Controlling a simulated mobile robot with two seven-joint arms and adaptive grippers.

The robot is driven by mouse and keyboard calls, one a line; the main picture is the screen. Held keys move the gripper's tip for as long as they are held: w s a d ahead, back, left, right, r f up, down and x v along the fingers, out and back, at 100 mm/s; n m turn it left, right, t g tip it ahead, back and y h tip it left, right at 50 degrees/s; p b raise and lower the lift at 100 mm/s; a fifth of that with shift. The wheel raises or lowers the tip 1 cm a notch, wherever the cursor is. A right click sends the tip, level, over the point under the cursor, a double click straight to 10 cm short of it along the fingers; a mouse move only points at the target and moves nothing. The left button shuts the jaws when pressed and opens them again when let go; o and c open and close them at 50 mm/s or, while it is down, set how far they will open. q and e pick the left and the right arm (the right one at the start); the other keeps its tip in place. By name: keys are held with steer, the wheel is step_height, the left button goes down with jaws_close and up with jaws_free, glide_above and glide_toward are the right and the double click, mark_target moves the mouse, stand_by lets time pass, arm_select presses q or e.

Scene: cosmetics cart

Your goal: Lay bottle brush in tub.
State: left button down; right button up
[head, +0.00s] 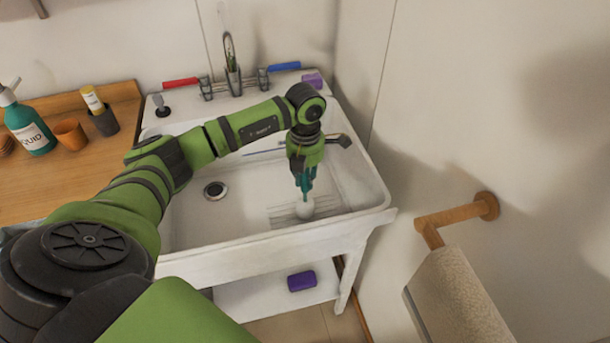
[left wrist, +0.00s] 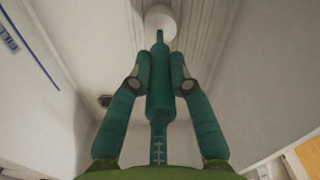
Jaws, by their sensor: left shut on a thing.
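My left gripper (head: 306,184) points down inside the white tub (head: 240,240), over its right half. It is shut on the bottle brush, which has a teal handle (left wrist: 160,100) running between the two teal fingers in the left wrist view. The brush's pale round head (head: 304,210) hangs below the fingertips, and it also shows at the top of the left wrist view (left wrist: 160,19). The brush is roughly upright. I cannot tell whether its head touches the ribbed tub floor. My right gripper is not in view.
A drain (head: 215,190) lies left in the tub, a dark spout (head: 338,140) at its right. A soap bottle (head: 30,125) and cups stand on the left counter. A towel roll (head: 455,300) hangs at right.

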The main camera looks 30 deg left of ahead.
arm_select(q)
steer(key=c, duration=1.1)
jaws_free()
steer(key=shift+f, duration=0.1)
steer(key=shift+c, duration=0.2)
steer(key=shift+r, duration=0.5)
step_height(320, 180, up, 11)
steer(key=shift+r+b, duration=0.2)
steer(key=shift+b, duration=1)
